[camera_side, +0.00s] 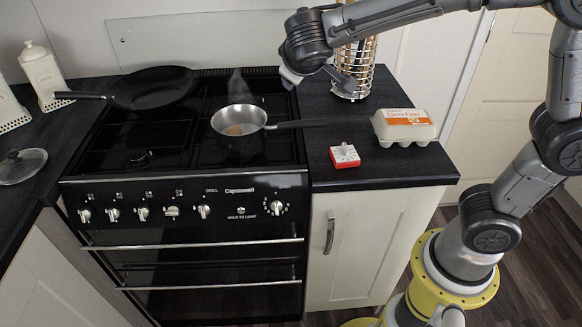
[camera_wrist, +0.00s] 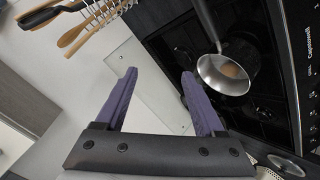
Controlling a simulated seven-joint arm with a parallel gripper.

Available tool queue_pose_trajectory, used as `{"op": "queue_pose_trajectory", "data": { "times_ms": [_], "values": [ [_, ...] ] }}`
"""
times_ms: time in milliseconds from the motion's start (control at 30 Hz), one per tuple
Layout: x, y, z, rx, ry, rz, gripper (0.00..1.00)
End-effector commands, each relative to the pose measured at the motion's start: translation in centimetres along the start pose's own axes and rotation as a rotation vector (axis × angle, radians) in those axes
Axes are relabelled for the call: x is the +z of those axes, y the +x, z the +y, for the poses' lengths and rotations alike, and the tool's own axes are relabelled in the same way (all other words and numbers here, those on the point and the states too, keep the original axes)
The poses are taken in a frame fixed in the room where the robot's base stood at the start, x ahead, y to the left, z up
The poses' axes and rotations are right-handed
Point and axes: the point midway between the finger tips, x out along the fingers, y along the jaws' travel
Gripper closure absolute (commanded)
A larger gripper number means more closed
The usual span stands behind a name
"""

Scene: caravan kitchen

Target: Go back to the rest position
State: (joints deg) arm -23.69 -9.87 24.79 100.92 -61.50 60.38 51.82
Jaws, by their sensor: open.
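My gripper (camera_wrist: 158,74) shows in the wrist view with its two purple fingers spread apart and nothing between them. In the side view my arm reaches in from the upper right, and its wrist is raised above the back of the counter, in front of the utensil holder; the fingers are hard to make out there. A steel saucepan (camera_side: 238,117) stands on the hob with a brownish thing in it and a wisp of steam above. The saucepan also shows in the wrist view (camera_wrist: 223,74), apart from the fingers.
A black frying pan (camera_side: 153,88) sits at the back left of the hob (camera_side: 180,145). On the right counter are a wire utensil holder (camera_side: 362,82), an egg carton (camera_side: 404,126) and a red and white timer (camera_side: 344,155). A lid (camera_side: 20,166) lies at far left.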

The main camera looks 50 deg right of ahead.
Motion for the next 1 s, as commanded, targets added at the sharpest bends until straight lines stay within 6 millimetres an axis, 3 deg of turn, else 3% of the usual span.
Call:
{"op": "queue_pose_trajectory", "data": {
  "times_ms": [33,100,200,300,433,633,1000],
  "values": [
    [2.4,-0.7,3.3,-0.022,0.072,-0.046,0.29],
    [5.9,-1.8,6.2,-0.070,0.149,-0.103,0.29],
    [11.2,-3.8,8.4,-0.158,0.248,-0.165,0.29],
    [16.3,-6.3,8.6,-0.273,0.331,-0.196,0.29],
    [20.8,-9.0,5.8,-0.441,0.372,-0.191,0.29],
    [23.2,-10.7,0.8,-0.647,0.279,-0.182,0.29],
    [22.9,-10.8,0.6,-0.665,0.212,-0.150,0.29]
  ]
}}
